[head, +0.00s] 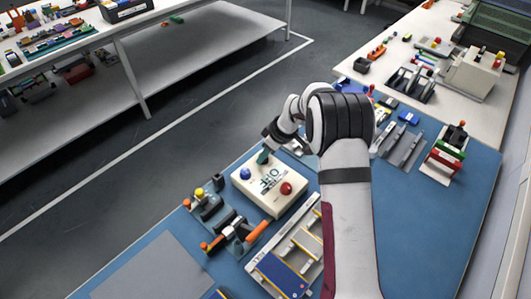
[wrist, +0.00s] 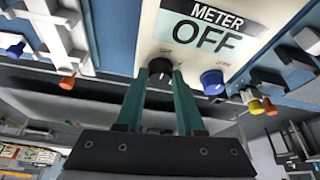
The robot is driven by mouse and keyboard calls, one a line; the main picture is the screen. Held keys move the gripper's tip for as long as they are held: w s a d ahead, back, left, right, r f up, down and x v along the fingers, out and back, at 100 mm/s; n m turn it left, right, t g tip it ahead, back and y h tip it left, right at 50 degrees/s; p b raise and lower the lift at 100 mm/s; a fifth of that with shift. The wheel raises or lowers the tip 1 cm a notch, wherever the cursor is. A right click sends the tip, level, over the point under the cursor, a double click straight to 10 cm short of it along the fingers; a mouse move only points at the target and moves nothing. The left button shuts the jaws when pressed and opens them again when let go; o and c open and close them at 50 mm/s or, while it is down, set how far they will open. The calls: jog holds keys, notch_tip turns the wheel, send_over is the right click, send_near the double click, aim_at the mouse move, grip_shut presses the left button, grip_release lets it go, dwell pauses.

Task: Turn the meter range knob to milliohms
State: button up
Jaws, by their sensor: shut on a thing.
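The meter (head: 252,190) is a cream box on the blue mat, with a blue knob (head: 245,173) and a red knob (head: 286,188) on top. In the wrist view, the meter (wrist: 148,40) has a display (wrist: 208,30) that reads "METER OFF". Its black range knob (wrist: 160,68) sits below the display, with small labels too blurred to read surely. My gripper (wrist: 158,76) has its green fingers on either side of the range knob and is shut on it. In the head view my gripper (head: 263,157) is at the meter's far edge, and the range knob is hidden there.
A fixture with orange-handled tools (head: 235,232) stands left of the meter. A tray with a blue cell (head: 283,276) lies in front. Racks of grey plates (head: 402,146) and a red-and-green stand (head: 446,155) are to the right. Bare mat (head: 415,225) lies right of my arm.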

grip_shut()
jog(key=m+h, duration=0.1)
jog(key=m, duration=0.1)
jog(key=m+t, duration=0.1)
jog(key=m, duration=0.2)
jog(key=shift+s+a+m+h, duration=0.2)
jog(key=shift+m+h, duration=0.1)
jog(key=shift+h, duration=0.1)
jog(key=m, duration=0.2)
jog(key=m+h, duration=0.1)
jog(key=m, duration=0.1)
jog(key=m+h, duration=0.1)
jog(key=m, duration=0.1)
jog(key=shift+a+t, duration=0.25)
jog(key=shift+t, duration=0.15)
jog(key=m+h, duration=0.1)
jog(key=m, duration=0.2)
jog(key=m+g+h, duration=0.1)
jog(key=m, duration=0.2)
jog(key=shift+w+a+m+h, duration=0.1)
jog(key=shift+a+m+h, duration=0.1)
jog(key=shift+m+h, duration=0.15)
jog(key=m+g, duration=0.1)
jog(key=m, duration=0.1)
jog(key=m+h, duration=0.1)
jog(key=m, duration=0.2)
jog(key=shift+w+a+m+g, duration=0.1)
jog(key=shift+m+g, duration=0.15)
jog(key=shift+g, duration=0.15)
